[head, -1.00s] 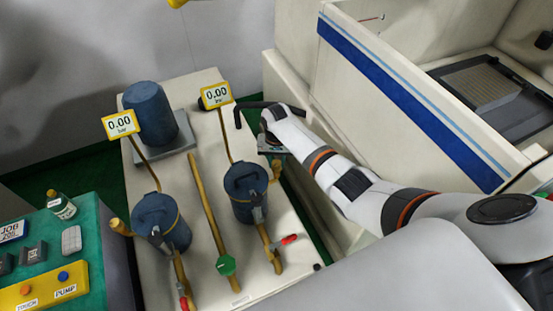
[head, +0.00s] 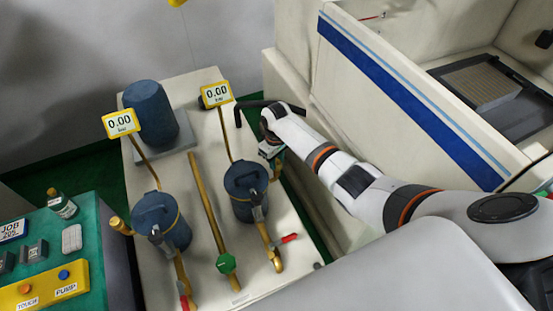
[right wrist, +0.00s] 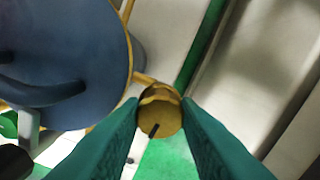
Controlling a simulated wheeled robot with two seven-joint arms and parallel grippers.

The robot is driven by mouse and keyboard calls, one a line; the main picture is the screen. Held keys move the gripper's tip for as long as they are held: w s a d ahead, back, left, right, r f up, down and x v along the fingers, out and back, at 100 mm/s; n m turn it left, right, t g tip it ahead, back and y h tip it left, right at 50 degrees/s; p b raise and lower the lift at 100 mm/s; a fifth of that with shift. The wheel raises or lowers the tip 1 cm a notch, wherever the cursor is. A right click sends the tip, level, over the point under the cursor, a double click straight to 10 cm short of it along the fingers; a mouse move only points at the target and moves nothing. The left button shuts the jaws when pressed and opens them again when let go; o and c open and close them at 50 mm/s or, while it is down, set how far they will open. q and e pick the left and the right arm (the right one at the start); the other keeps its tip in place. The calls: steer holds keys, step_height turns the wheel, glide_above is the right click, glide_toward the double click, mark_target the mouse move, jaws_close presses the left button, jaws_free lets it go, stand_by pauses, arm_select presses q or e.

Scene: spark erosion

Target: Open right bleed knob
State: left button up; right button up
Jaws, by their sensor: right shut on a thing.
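The right bleed knob (right wrist: 158,120) is a round brass knob with a dark mark on its face. In the right wrist view it sits between the green fingertips of my right gripper (right wrist: 160,116), which are shut on it. In the head view my right gripper (head: 276,163) is just right of the right blue filter housing (head: 245,190); the knob is mostly hidden there. The right housing also fills the upper left of the wrist view (right wrist: 60,60). My left gripper is out of view.
A left blue housing (head: 162,222), a blue cylinder (head: 149,110) and brass pipes share the white bench. A cream machine wall (head: 340,95) stands close right of my gripper. A red-handled valve (head: 288,238) is in front.

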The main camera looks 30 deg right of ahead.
mark_target(277, 161)
steer(key=shift+n, duration=0.6)
steer(key=o, duration=1)
steer(key=shift+r, duration=0.15)
step_height(277, 161, up, 12)
steer(key=b, duration=0.3)
